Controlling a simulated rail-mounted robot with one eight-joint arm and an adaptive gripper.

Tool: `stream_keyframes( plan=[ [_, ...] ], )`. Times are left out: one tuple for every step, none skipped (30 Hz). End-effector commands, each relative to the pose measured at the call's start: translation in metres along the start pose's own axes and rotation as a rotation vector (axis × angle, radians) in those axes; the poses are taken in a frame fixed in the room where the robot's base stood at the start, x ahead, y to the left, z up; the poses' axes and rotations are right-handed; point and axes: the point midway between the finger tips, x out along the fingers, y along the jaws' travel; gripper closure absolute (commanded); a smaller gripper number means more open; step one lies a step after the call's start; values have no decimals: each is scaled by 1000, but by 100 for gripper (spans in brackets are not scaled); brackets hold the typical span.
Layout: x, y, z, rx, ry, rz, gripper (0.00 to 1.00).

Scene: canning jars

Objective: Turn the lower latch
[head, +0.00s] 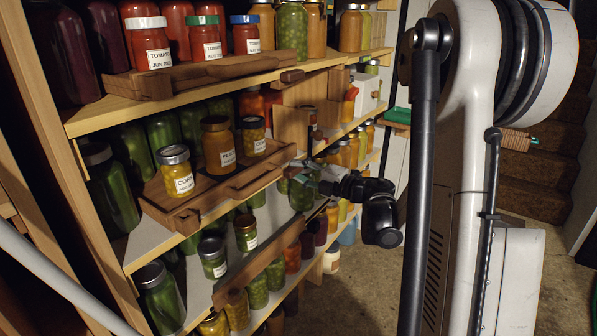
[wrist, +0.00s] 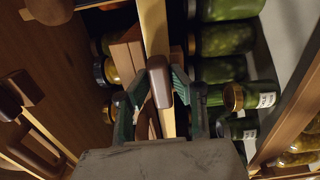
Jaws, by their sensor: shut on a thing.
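The lower latch (wrist: 160,82) is a small brown wooden block with rounded ends. In the wrist view it stands between the two green fingers of my gripper (wrist: 160,92), which are shut on it. In the head view my gripper (head: 308,178) is at the front edge of the middle shelf, to the right of the tray with the corn jar. The fingers largely hide the lower latch there. The upper latch (head: 292,76) is a similar brown piece on the edge of the shelf above.
A wooden tray (head: 190,217) with a handle holds jars left of my gripper, including a corn jar (head: 176,171). Another tray (head: 185,82) with tomato jars is above. Green jars (wrist: 225,40) stand close to the fingers. Open floor (head: 350,290) lies right of the shelves.

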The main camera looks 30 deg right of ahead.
Motion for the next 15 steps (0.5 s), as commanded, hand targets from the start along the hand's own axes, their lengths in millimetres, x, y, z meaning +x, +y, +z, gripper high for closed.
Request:
stream_keyframes(
  plan=[
    [0, 0, 0, 14, 0, 0, 100],
    [0, 0, 0, 21, 0, 0, 100],
    [0, 0, 0, 29, 0, 0, 100],
    [0, 0, 0, 34, 0, 0, 100],
    [0, 0, 0, 39, 0, 0, 100],
    [0, 0, 0, 44, 0, 0, 100],
    [0, 0, 0, 46, 0, 0, 100],
    [0, 0, 0, 48, 0, 1, 100],
    [0, 0, 0, 50, 0, 1, 100],
    [0, 0, 0, 50, 0, 1, 100],
    [0, 0, 0, 51, 0, 1, 100],
    [0, 0, 0, 51, 0, 1, 100],
    [0, 0, 0, 51, 0, 1, 100],
    [0, 0, 0, 51, 0, 1, 100],
    [0, 0, 0, 51, 0, 1, 100]
  ],
)
